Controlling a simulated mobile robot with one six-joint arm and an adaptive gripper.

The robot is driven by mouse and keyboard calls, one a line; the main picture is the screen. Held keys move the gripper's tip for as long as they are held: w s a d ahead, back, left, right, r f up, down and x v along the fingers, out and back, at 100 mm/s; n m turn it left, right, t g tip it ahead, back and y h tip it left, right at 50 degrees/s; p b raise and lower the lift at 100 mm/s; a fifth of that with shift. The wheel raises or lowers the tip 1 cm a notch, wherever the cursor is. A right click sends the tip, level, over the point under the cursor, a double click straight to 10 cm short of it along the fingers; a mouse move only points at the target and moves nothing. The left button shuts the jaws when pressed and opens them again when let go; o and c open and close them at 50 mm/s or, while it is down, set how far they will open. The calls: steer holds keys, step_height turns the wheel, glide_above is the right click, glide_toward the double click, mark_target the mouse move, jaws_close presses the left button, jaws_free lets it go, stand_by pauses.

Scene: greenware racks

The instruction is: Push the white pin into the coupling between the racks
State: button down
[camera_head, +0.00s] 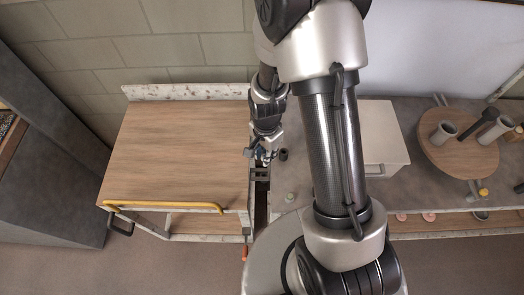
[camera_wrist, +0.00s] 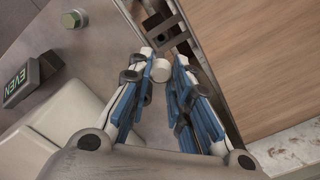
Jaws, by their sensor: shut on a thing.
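My gripper (camera_head: 263,156) is over the narrow gap between the two racks, pointing down. In the wrist view its blue-padded fingers (camera_wrist: 162,72) are shut on the white pin (camera_wrist: 159,70), whose pale round end shows between the tips. The coupling (camera_wrist: 163,18) is a dark metal bracket with holes, just beyond the fingertips in the wrist view. In the head view the coupling (camera_head: 260,174) shows just in front of my gripper, between the racks. I cannot tell whether the pin touches it. The pin is not clear in the head view.
A wood-topped rack (camera_head: 180,150) with a yellow handle (camera_head: 165,206) stands left. The grey-topped rack (camera_head: 430,188) on the right carries a white box (camera_head: 385,140) and a round wooden board (camera_head: 450,160) with cups. A small display reading EVEN (camera_wrist: 20,83) and a green-topped knob (camera_wrist: 75,18) are nearby.

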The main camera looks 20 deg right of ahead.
steer(key=shift+a+f+b, duration=0.1)
steer(key=shift+f+b, duration=2.35)
steer(key=shift+f, duration=0.45)
steer(key=shift+f, duration=0.1)
steer(key=shift+f, duration=0.35)
steer(key=shift+f, duration=0.5)
steer(key=shift+f, duration=0.25)
steer(key=shift+f, duration=0.2)
steer(key=shift+f, duration=0.2)
